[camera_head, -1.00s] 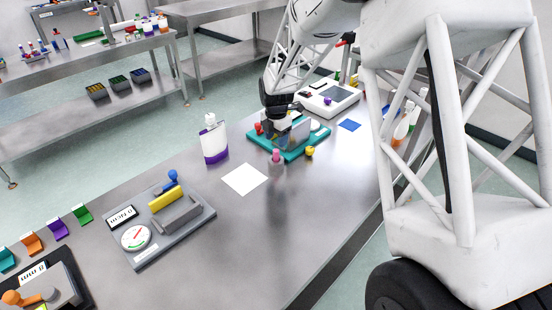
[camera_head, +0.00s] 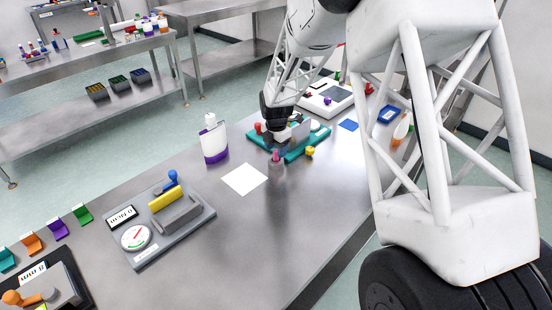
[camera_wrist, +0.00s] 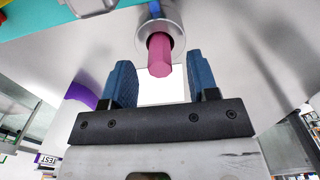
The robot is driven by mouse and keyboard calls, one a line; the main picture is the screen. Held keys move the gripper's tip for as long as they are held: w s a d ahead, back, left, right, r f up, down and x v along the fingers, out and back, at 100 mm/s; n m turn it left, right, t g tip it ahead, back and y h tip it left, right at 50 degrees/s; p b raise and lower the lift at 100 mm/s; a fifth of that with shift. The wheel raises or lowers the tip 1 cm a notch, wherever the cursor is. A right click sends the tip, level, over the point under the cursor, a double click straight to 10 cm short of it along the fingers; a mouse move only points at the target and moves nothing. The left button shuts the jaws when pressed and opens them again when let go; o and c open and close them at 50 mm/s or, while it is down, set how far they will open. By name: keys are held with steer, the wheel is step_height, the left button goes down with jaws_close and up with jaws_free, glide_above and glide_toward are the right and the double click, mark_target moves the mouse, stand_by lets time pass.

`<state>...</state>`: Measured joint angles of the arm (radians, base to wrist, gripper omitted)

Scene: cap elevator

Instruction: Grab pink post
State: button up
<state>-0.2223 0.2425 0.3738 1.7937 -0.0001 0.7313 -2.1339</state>
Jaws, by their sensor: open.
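The pink post (camera_head: 275,156) stands in a small grey metal cup (camera_head: 276,171) at the front edge of the teal base (camera_head: 292,154). In the wrist view the pink post (camera_wrist: 159,55) sticks out of the round metal cup (camera_wrist: 170,17). My gripper (camera_wrist: 159,80) is open, with its two blue fingers apart. The post's end shows centred at the mouth of the gap, and neither finger visibly touches it. In the head view my gripper (camera_head: 274,142) is just above and behind the post, its fingertips hard to make out.
A yellow knob (camera_head: 310,151) is close to the right of the cup. A white sheet (camera_head: 245,179) lies to the left. A white and purple bottle (camera_head: 213,141) and a grey device with a gauge (camera_head: 160,222) stand farther left. The table's front middle is clear.

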mark_target(276, 151)
steer(key=shift+f, duration=1.55)
steer(key=shift+c, duration=0.4)
jaws_close()
